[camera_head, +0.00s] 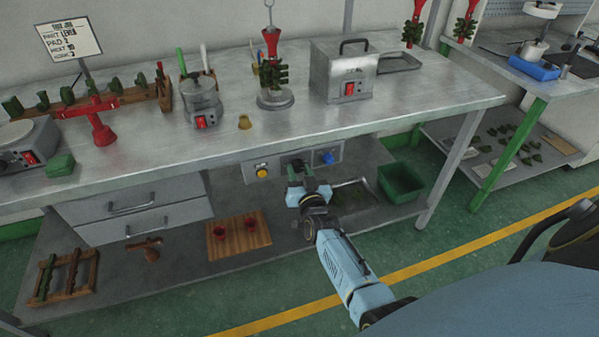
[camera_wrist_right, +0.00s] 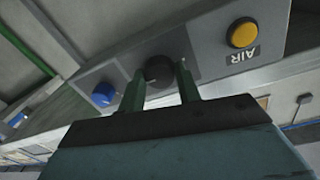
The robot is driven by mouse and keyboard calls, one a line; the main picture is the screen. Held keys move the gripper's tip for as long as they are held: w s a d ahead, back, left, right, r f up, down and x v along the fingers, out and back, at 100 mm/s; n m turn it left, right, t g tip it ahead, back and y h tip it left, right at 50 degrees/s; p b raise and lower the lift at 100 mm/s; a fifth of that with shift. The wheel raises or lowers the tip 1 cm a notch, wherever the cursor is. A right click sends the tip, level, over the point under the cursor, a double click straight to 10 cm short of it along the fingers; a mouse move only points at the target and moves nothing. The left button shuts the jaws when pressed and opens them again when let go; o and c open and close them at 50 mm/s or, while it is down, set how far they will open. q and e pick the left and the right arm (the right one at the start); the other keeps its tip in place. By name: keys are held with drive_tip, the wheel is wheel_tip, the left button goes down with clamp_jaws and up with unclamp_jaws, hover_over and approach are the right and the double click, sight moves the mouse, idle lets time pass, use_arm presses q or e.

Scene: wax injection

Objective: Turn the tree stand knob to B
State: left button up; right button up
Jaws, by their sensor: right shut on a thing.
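The control panel (camera_head: 258,160) hangs under the front edge of the workbench. In the right wrist view, its round dark knob (camera_wrist_right: 158,67) sits between the two green fingers of my right gripper (camera_wrist_right: 161,84), which is shut on it. In the head view my right gripper (camera_head: 297,170) is at the middle of the panel and hides most of the knob. The knob's pointer and the letter marks cannot be read. A tree stand (camera_head: 275,99) with a red-topped green wax tree (camera_head: 272,72) stands on the bench above. My left gripper is not in view.
A yellow button (camera_wrist_right: 243,33) labelled AIR and a blue button (camera_wrist_right: 103,94) flank the knob on the panel. A green bin (camera_head: 402,183) stands on the lower shelf at right, and drawers (camera_head: 130,208) are at left. The floor in front is clear.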

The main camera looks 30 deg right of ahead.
drive_tip(key=o, duration=1)
drive_tip(key=shift+c, duration=0.2)
drive_tip(key=shift+s, duration=0.1)
drive_tip(key=shift+s+a, duration=0.1)
drive_tip(key=shift+s, duration=0.15)
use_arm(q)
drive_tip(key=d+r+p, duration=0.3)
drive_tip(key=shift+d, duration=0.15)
use_arm(e)
drive_tip(key=v, duration=1.2)
drive_tip(key=shift+s, duration=0.3)
drive_tip(key=shift+a, duration=0.1)
